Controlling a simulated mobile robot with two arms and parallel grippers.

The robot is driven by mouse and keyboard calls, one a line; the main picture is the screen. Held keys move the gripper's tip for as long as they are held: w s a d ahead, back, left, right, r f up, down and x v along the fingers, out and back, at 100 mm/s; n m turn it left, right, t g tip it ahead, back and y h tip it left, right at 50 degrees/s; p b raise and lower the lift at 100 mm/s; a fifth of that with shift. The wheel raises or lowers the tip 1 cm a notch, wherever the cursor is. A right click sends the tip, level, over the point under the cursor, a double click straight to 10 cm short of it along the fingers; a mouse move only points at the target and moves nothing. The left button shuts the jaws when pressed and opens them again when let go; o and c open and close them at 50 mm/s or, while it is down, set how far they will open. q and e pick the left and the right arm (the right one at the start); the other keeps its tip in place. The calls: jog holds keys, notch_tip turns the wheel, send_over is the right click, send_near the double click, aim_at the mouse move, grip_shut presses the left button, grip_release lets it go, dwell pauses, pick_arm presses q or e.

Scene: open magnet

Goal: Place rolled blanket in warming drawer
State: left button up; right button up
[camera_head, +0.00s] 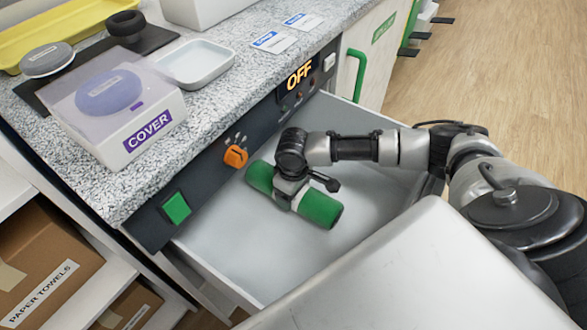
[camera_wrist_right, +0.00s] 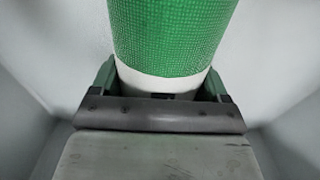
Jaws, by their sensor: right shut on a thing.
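The rolled blanket (camera_head: 320,209) is a green roll with a white band around its middle. It shows large in the right wrist view (camera_wrist_right: 170,35), between the fingers. My right gripper (camera_head: 290,190) is shut on it at the white band, seen from above in the head view. The warming drawer (camera_head: 225,247) is pulled open below the counter, with a pale grey inside. The blanket is over the drawer's interior, within its walls; I cannot tell whether it touches the floor. My left gripper is not in view.
The drawer's control panel has an orange knob (camera_head: 235,156), a green button (camera_head: 176,208) and an OFF display (camera_head: 299,74). A COVER box (camera_head: 117,110) and a white tray (camera_head: 196,63) stand on the counter. Shelves with cardboard boxes (camera_head: 45,262) are at the lower left.

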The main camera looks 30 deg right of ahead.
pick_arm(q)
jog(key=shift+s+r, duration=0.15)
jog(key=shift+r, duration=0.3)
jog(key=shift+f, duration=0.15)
pick_arm(e)
jog(key=shift+f, duration=0.15)
jog(key=o, duration=1.2)
jog(key=shift+r, duration=0.3)
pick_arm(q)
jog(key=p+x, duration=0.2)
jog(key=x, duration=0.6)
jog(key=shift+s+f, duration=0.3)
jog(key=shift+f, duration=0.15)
pick_arm(e)
notch_tip(320, 180, up, 7)
jog(key=shift+r, duration=0.1)
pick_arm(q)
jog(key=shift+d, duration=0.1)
